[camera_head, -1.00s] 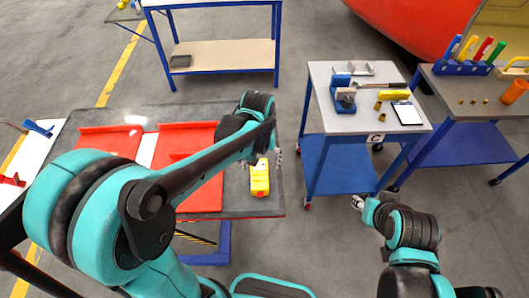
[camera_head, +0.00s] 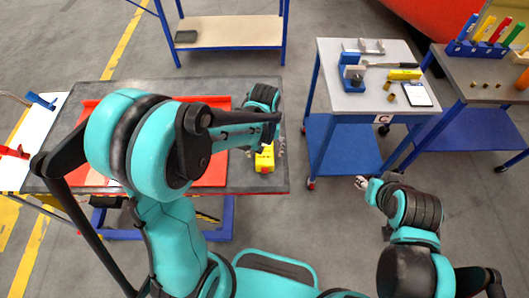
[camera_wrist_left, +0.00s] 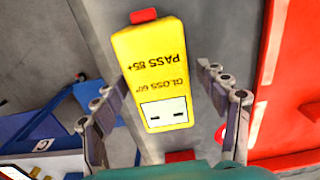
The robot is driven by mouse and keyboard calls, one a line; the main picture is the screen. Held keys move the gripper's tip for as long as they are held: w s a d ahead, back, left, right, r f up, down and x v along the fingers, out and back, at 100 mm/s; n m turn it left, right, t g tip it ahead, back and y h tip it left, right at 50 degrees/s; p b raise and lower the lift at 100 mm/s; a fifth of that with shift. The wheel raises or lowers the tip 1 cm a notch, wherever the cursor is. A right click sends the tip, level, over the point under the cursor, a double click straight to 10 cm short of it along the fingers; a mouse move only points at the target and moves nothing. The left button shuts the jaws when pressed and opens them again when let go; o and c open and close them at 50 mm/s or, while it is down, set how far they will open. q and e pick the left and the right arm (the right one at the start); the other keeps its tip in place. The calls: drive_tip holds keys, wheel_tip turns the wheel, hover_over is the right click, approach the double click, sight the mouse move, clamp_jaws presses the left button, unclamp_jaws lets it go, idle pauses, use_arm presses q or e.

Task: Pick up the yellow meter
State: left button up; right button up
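The yellow meter (camera_head: 264,161) lies on the dark table, near its right edge. In the left wrist view the meter (camera_wrist_left: 155,65) shows upside-down "GLOSS 60°" and "PASS 85+" lettering, a pale display and red ends. My left gripper (camera_head: 265,149) is above the meter. In the left wrist view its two fingers (camera_wrist_left: 154,80) are spread apart, one on each side of the meter, with gaps between. It holds nothing. My right gripper (camera_head: 362,183) is low over the floor, away from the meter; its finger opening is too small to tell.
Red trays (camera_head: 208,172) lie on the dark table (camera_head: 279,182) left of the meter, partly hidden by my left arm. A cart marked C (camera_head: 331,120) stands to the right, with a blue-based device, a yellow block and a tablet (camera_head: 417,95). Floor separates cart and table.

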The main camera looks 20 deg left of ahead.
use_arm(q)
drive_tip(key=c, duration=1.3)
